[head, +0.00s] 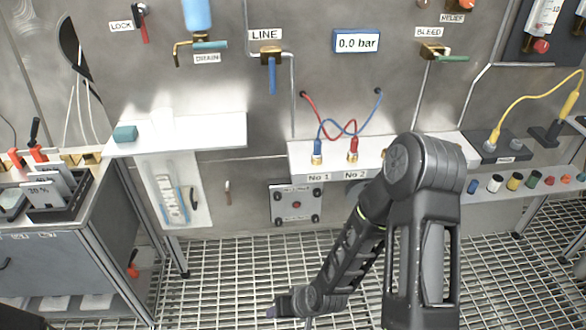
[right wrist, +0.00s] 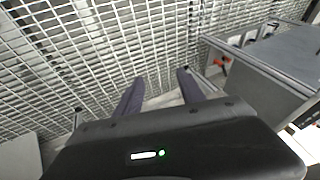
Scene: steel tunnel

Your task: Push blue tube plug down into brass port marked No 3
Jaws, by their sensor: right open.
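A blue tube with a blue plug (head: 319,134) runs from the wall and stands at the brass port marked No 1 (head: 316,159). A red tube's plug (head: 353,143) stands at the brass port marked No 2 (head: 352,156). The two tubes cross. The port marked No 3 is hidden behind my right arm; its label cannot be seen. My right gripper (head: 274,311) is low over the floor grating, well below the port shelf. In the right wrist view its fingers (right wrist: 160,90) are apart with nothing between them. My left gripper is not in view.
The port shelf (head: 300,147) runs along the wall, partly covered by my right arm. A white shelf (head: 215,132) with a teal block (head: 125,133) is at left, beside a grey cabinet (head: 60,260). Several coloured caps line the lower right shelf (head: 470,198).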

